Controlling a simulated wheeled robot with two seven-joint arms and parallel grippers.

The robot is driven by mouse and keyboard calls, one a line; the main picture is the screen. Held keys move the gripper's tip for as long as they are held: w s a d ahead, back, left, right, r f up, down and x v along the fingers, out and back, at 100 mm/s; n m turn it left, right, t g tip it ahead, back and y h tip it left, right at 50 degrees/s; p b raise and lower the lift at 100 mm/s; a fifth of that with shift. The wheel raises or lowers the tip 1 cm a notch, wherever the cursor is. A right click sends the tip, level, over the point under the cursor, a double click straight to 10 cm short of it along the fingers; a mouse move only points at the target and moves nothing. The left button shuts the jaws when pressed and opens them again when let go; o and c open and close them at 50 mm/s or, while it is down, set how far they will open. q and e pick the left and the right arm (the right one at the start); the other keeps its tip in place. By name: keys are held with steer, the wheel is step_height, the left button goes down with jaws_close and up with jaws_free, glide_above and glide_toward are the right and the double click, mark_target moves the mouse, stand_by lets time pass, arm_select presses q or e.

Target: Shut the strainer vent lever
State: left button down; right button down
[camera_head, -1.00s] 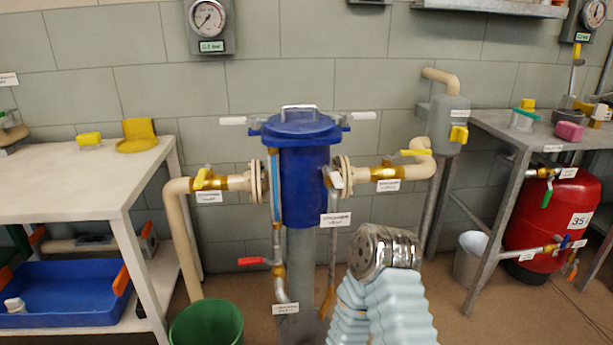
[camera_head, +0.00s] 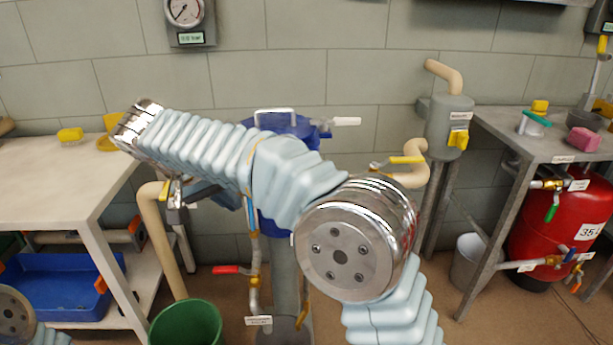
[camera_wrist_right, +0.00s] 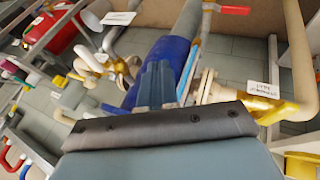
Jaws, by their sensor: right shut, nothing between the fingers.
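The blue strainer (camera_head: 288,124) stands in front of the wall, mostly covered by my right arm in the head view. It also shows in the right wrist view (camera_wrist_right: 176,55). I cannot make out the vent lever or read its tag. A red lever (camera_head: 230,269) sits on the small pipe low on the strainer's left; it also shows in the wrist view (camera_wrist_right: 233,10). My right gripper (camera_head: 222,197) is shut and empty, left of the strainer, partly hidden under my forearm. Its fingers (camera_wrist_right: 157,84) point toward the blue body; contact cannot be told. My left gripper is out of view.
A yellow-handled valve (camera_wrist_right: 264,90) is on the left pipe, close to my right gripper. A green bucket (camera_head: 186,326) stands below. A white table (camera_head: 50,180) is left; a grey table (camera_head: 520,140) and red tank (camera_head: 560,225) are right.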

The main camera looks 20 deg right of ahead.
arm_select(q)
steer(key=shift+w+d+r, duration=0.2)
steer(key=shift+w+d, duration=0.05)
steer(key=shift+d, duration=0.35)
arm_select(e)
step_height(320, 180, up, 7)
steer(key=s+d+m, duration=0.1)
steer(key=s+m, duration=0.1)
steer(key=shift+s+d+r+h, duration=0.2)
steer(key=shift+s+d+h, duration=0.15)
steer(key=shift+h, duration=0.05)
steer(key=shift+f, duration=0.1)
